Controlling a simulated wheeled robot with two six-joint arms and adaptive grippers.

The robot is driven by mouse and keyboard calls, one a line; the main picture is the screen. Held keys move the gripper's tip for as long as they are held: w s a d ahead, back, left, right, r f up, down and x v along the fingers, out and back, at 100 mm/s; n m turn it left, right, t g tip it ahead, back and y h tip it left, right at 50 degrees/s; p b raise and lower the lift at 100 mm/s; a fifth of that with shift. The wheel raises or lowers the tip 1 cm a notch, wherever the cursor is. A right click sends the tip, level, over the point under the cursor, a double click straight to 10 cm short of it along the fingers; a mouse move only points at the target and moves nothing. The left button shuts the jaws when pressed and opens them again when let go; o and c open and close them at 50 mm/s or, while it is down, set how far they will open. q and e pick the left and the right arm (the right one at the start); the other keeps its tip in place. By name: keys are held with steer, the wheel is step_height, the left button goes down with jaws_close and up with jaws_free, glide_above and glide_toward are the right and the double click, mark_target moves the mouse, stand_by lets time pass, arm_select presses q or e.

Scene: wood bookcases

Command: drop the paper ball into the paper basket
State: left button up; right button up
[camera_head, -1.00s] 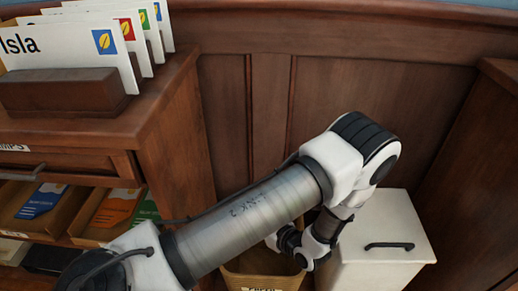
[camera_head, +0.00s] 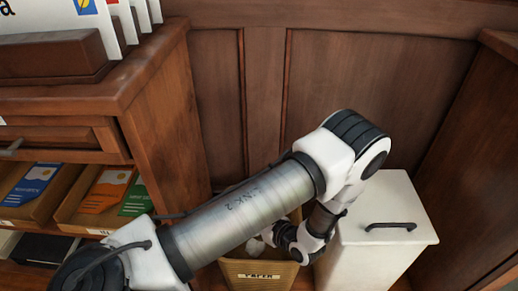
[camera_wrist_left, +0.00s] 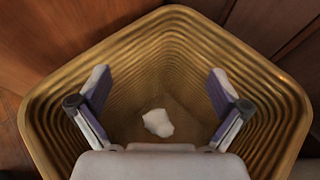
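The paper basket (camera_head: 233,272) is a tan, square bin with a paper label, standing on the floor between the shelf unit and a white cabinet. In the left wrist view its ribbed inner walls and rim (camera_wrist_left: 45,110) surround my gripper. The paper ball (camera_wrist_left: 158,123) is a small white crumpled lump that appears inside the basket, low down between and beyond the fingers. My left gripper (camera_wrist_left: 160,85) is open, with its two fingers wide apart over the basket mouth and nothing between them. In the head view my arm partly hides the basket. My right gripper is not seen.
A white cabinet (camera_head: 375,235) with a black handle stands right of the basket. A wooden shelf unit (camera_head: 165,130) with card trays and envelopes stands at the left. A wood-panelled wall (camera_head: 265,90) closes off the back, and another wooden unit (camera_head: 470,170) is at the right.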

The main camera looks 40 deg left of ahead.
arm_select(q)
step_height(320, 180, up, 10)
stand_by(0.6)
